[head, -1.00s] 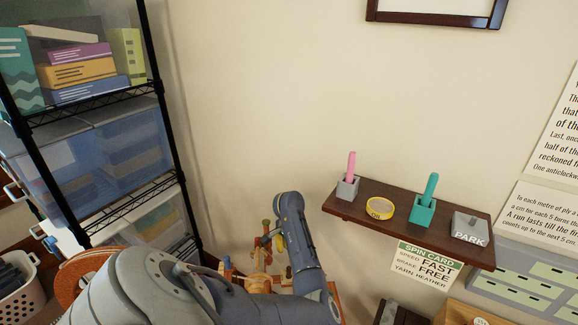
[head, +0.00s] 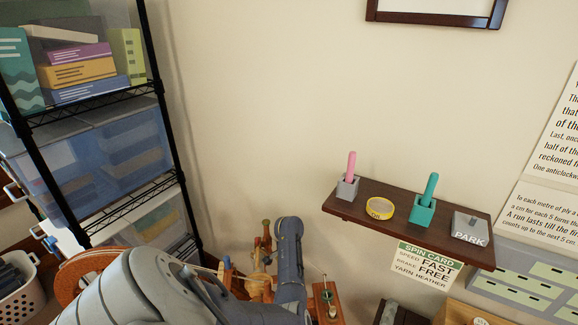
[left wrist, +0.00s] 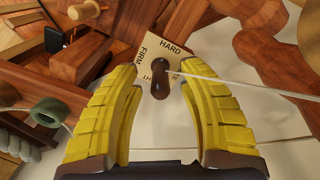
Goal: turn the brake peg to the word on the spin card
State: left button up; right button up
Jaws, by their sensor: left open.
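The brake peg (left wrist: 159,80) is a dark brown knob in the left wrist view, on a pale plate (left wrist: 163,49) lettered HARD and FIRM; a further word ending in HT is partly covered. My left gripper (left wrist: 160,75) is open, its yellow fingers on either side of the peg with gaps showing. I cannot tell which word the peg points to. In the head view my arm hides the peg and the gripper's fingers. The spin card (head: 428,264) under the wall shelf reads SPEED FAST, BRAKE FREE, YARN HEATHER. My right gripper is not in view.
Wooden parts of the spinning wheel (head: 258,285) surround my left arm. A pale cord (left wrist: 240,84) runs right from near the peg. The wall shelf (head: 400,224) holds two cups, a yellow ring and a PARK block. A wire rack (head: 100,100) stands left.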

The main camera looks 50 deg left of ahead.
pick_arm(q)
grip_shut()
dwell(0.3)
dwell(0.4)
jog(key=n, duration=0.6)
jog(key=shift+w, duration=0.1)
jog(key=n, duration=0.5)
jog(key=shift+n, duration=0.5)
jog(key=shift+a, duration=0.1)
grip_release()
